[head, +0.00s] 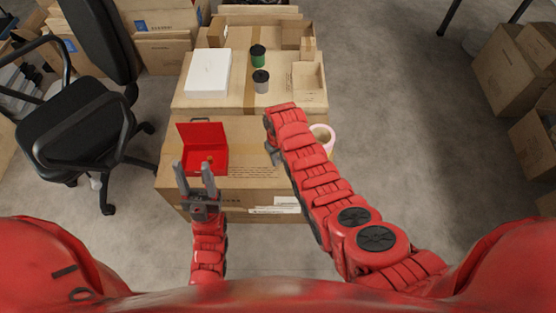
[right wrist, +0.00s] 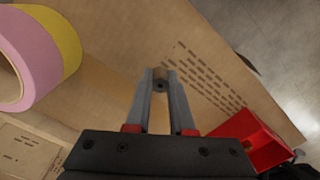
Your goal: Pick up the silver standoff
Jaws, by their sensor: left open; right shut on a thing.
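The silver standoff (right wrist: 160,84) shows as a small stub with a dark hole in its end, between the fingertips of my right gripper (right wrist: 160,76) in the right wrist view. The right gripper is shut on it, above the carton top. In the head view the right gripper (head: 273,153) is mostly hidden behind its own arm, and the standoff cannot be made out. My left gripper (head: 194,172) is open, with nothing seen between its fingers, at the near side of the red box.
An open red box (head: 219,166) stands on the near carton (head: 255,182); it also shows in the right wrist view (right wrist: 252,143). A pink and yellow tape roll (head: 329,145) lies at the right. A white box (head: 208,72), green-topped jar (head: 257,56) and grey jar (head: 261,82) stand behind.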

